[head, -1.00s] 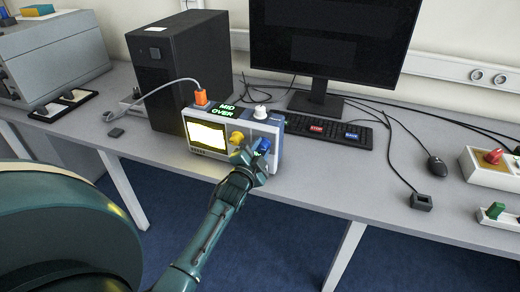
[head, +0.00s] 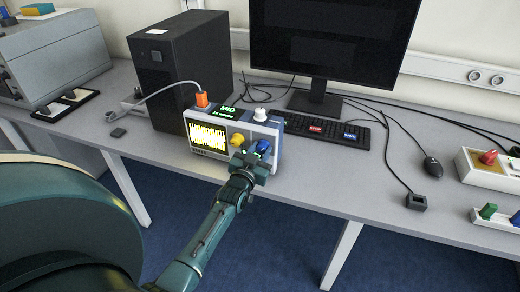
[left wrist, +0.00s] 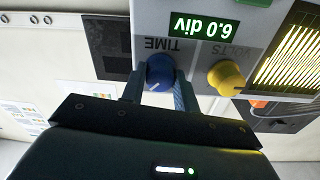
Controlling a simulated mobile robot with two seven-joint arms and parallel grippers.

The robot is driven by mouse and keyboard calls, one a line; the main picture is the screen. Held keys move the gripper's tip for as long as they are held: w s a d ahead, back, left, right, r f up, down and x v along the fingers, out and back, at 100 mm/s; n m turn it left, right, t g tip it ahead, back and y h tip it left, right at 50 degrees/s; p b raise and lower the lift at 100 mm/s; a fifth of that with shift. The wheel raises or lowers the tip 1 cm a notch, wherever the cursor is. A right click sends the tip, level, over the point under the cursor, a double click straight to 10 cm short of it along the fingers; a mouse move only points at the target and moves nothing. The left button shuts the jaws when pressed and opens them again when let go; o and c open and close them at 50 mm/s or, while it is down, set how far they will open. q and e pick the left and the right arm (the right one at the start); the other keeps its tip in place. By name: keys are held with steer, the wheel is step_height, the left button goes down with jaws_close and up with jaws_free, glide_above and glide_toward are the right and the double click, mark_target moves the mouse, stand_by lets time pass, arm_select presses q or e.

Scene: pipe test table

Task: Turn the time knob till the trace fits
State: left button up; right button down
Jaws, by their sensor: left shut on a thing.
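The oscilloscope (head: 277,152) stands on the table's front part. Its screen (head: 208,137) shows a dense yellow striped trace, which also fills the screen's visible part in the left wrist view (left wrist: 290,48). A small green display (head: 228,108) on top reads "MID" with a small line below. In the left wrist view, an upside-down display (left wrist: 205,26) reads "6.0 div". My left gripper (head: 259,152) is shut on the blue time knob (left wrist: 160,70), with one finger on each side. The yellow volts knob (left wrist: 226,76) is beside it, apart from the fingers.
A white knob (head: 260,115) and an orange plug (head: 202,99) with a grey cable are on the scope's top. A black computer tower (head: 175,75) stands behind left. A keyboard (head: 325,130) with red and blue keys lies behind right.

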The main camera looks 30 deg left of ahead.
arm_select(q)
steer(key=shift+n, duration=1.1)
steer(key=o, duration=1)
steer(key=shift+c, duration=0.2)
steer(key=shift+s, duration=0.1)
steer(key=v, duration=1.3)
